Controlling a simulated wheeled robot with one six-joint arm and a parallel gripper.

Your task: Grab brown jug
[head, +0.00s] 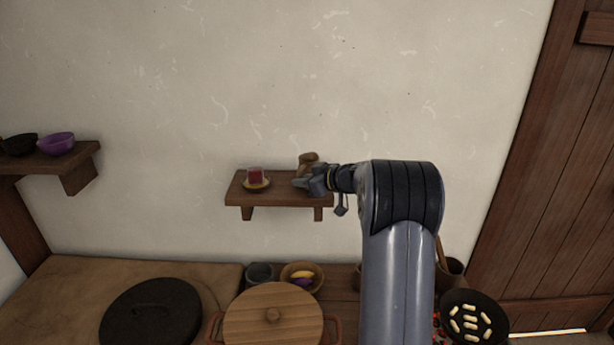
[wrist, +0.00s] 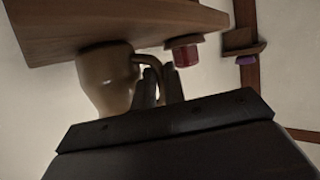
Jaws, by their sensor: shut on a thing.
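The brown jug (head: 308,160) is at the right end of the small wall shelf (head: 280,200) in the head view, partly hidden behind my gripper (head: 308,183). In the wrist view, which is turned over, the jug (wrist: 103,82) meets the shelf board (wrist: 110,30); I cannot tell whether it rests on it or is just clear. My gripper's fingers (wrist: 158,88) are shut at the jug's curved handle (wrist: 150,66), beside its body.
A red cup (head: 255,175) on a yellow saucer (head: 257,185) stands left on the same shelf. Below are a lidded pot (head: 273,315), a dark round lid (head: 150,312), a bowl (head: 301,277) and a black pan (head: 473,315). A purple bowl (head: 56,144) sits on the left shelf.

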